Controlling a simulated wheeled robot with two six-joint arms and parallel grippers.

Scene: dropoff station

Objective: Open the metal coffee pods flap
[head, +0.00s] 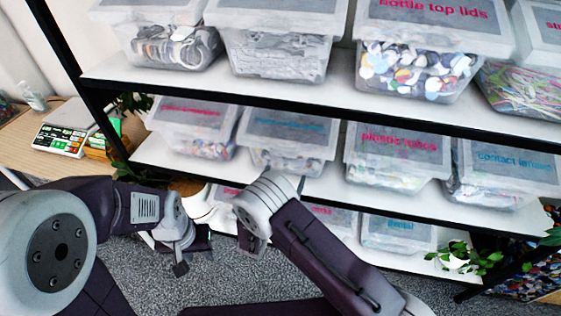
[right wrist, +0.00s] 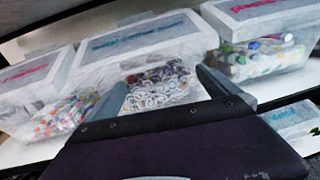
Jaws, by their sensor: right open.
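I cannot pick out a metal coffee pods label in either view; several labels are blurred or too small to read. Lidded clear bins stand on the shelves, among them a bin with a pink, unreadable label (head: 190,112) at the middle shelf's left end. My left gripper (head: 181,266) hangs low, apart from the bins, and its jaw state is unclear. My right gripper (right wrist: 162,78) is open and empty in the right wrist view, its fingers pointing at a bin with a blue-green label (right wrist: 140,38). In the head view my right arm largely hides this gripper.
The bottle top lids bin (head: 415,70) is on the upper shelf. The plastic tubes bin (head: 398,158) and contact lenses bin (head: 508,168) are on the middle shelf. A wooden desk with a scale (head: 62,138) stands left. Plants (head: 465,256) are near the lower right. Grey carpet lies below.

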